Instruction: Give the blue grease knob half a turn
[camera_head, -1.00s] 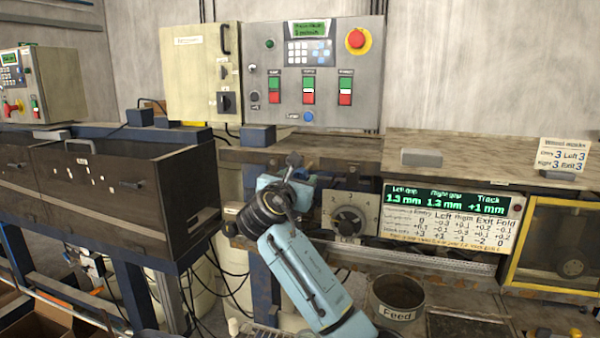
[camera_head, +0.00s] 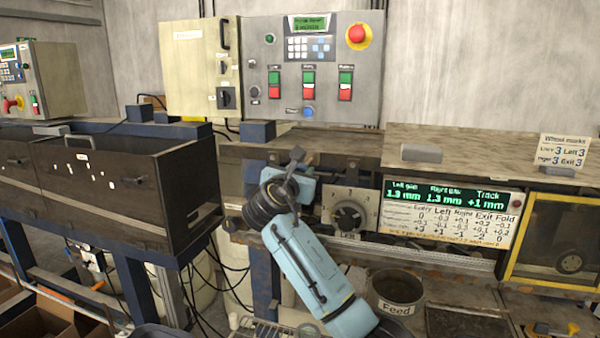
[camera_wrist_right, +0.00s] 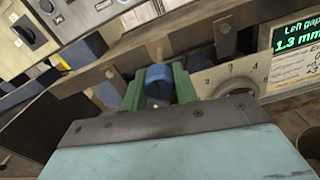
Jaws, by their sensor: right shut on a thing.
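The blue grease knob (camera_wrist_right: 158,80) shows in the right wrist view, between the two green fingers of my right gripper (camera_wrist_right: 157,86). The fingers are shut on it, one on each side. The knob sits just below a dark metal rail of the machine. In the head view my right gripper (camera_head: 288,182) reaches up to the machine front, left of the numbered dial; its own body hides the knob and the fingertips there. My left gripper is in neither view.
The numbered dial (camera_head: 349,217) is close to the right of my gripper. Beside it is the gap display (camera_head: 449,205). The control panel (camera_head: 312,70) stands above. A Feed pot (camera_head: 397,290) is below right of my arm, and a dark cabinet (camera_head: 120,180) is at left.

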